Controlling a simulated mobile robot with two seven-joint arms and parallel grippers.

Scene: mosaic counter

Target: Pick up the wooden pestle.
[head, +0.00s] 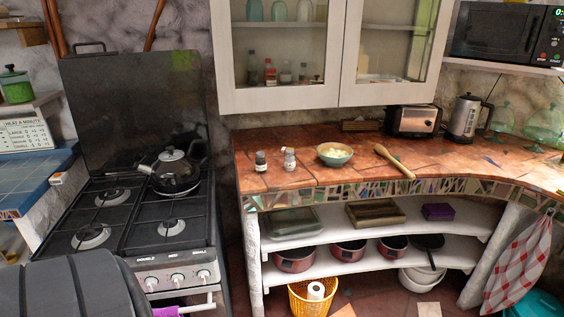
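The wooden pestle (394,160) lies on its side on the reddish tiled counter (285,141). It is a light brown stick, thicker at its upper left end, and slants down to the right towards the counter's front edge. Nothing covers it and nothing touches it but the counter. Neither my left nor my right gripper is in view.
Left of the pestle stand a green bowl (335,155) with pale contents and two small shakers (290,158). Behind it are a toaster (413,120) and a kettle (465,117). A glazed cabinet (283,98) hangs above. A stove (135,230) stands at left.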

